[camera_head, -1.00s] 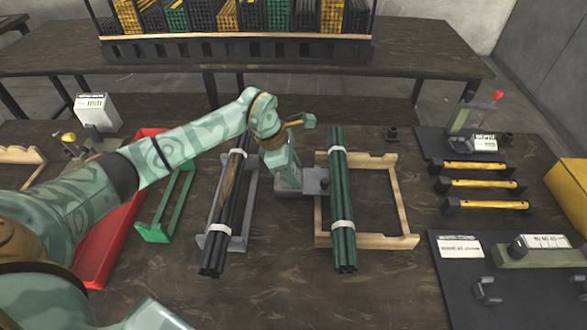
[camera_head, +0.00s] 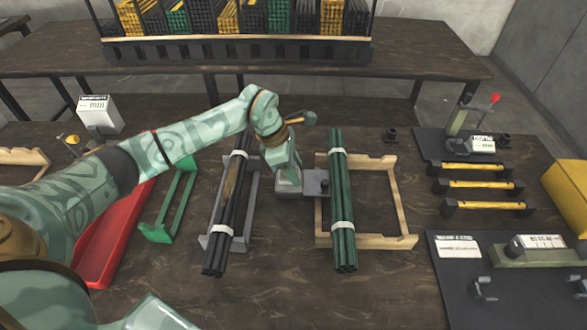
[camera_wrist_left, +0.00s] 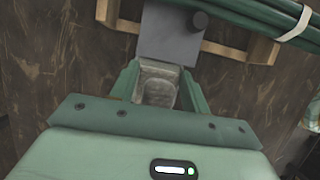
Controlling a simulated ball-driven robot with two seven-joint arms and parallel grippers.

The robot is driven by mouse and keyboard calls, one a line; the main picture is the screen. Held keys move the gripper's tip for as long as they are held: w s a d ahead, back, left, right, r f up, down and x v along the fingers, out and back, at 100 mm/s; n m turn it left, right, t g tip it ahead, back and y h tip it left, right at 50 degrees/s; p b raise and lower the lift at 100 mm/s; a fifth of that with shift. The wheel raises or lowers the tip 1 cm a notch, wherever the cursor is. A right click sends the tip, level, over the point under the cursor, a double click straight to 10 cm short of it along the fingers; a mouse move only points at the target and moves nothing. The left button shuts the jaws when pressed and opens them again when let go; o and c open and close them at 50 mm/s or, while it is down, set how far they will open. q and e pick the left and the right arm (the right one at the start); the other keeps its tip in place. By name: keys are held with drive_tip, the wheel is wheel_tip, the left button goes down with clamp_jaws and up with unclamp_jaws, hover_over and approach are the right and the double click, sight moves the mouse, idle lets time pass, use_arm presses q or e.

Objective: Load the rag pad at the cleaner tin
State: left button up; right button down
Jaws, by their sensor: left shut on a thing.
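My left gripper (camera_head: 289,188) is low over the table between two rod bundles. In the left wrist view, its green fingers (camera_wrist_left: 160,92) are shut on a grey-beige pad (camera_wrist_left: 158,88), which looks like the rag pad. A flat grey square piece with a dark round knob (camera_head: 314,180), likely the cleaner tin, sits just right of the fingertips. It also shows just beyond the pad in the left wrist view (camera_wrist_left: 170,42). I cannot tell whether pad and grey piece touch. My right gripper is not in view.
Green rods (camera_head: 342,208) lie on a wooden frame (camera_head: 405,215) right of the grey piece. Dark rods (camera_head: 225,222) lie on a grey rack (camera_head: 250,195) to the left. A green frame (camera_head: 158,233), red tray (camera_head: 98,272) and yellow-barred pieces (camera_head: 487,186) stand further out.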

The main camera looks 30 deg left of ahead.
use_arm(q)
wheel_tip(320, 180, up, 6)
drive_tip(key=p, duration=0.3)
drive_tip(key=shift+f, duration=0.15)
drive_tip(key=shift+f, duration=0.1)
idle(0.5)
